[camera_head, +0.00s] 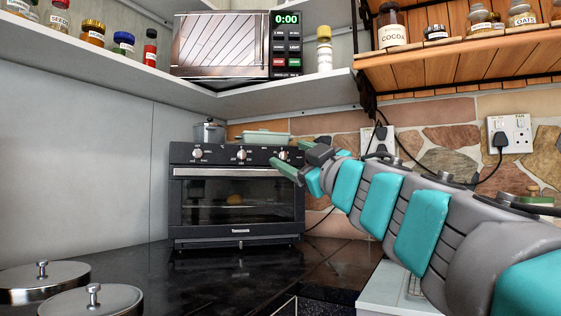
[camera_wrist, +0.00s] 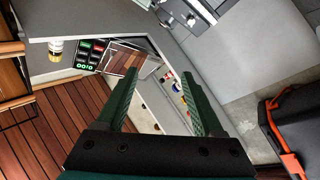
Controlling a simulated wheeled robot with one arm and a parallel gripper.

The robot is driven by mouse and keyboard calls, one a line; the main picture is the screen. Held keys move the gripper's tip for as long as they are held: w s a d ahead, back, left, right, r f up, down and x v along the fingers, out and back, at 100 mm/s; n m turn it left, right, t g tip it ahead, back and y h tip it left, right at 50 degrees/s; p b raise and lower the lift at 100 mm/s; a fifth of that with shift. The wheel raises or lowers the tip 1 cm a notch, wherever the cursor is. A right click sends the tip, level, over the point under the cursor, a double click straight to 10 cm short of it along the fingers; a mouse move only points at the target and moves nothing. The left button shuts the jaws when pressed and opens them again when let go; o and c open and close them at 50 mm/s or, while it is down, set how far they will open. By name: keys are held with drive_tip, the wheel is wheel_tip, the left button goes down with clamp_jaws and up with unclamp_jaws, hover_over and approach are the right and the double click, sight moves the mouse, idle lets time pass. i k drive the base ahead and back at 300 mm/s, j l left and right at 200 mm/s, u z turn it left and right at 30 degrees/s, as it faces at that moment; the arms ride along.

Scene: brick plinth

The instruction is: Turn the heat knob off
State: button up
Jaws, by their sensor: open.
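A black toaster oven (camera_head: 237,205) stands on the dark counter in the head view, door closed. Its top front strip carries three pale knobs: a left knob (camera_head: 197,153), a middle knob (camera_head: 241,154) and a right knob (camera_head: 283,155). The labels are too small to read, so I cannot tell which is the heat knob. My gripper (camera_head: 289,154) is at the oven's upper right, its green fingers apart around the right knob's place in the picture; contact cannot be told.
A pot (camera_head: 209,133) and a pale green dish (camera_head: 266,138) sit on the oven. A microwave (camera_head: 222,45) reading 0:00 and jars stand on the shelf above. Two lidded pans (camera_head: 92,300) are at front left. A wooden shelf (camera_head: 460,65) overhangs my arm.

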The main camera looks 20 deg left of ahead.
sight(241, 154)
drive_tip(key=i+j, duration=0.85)
drive_tip(key=j, duration=0.1)
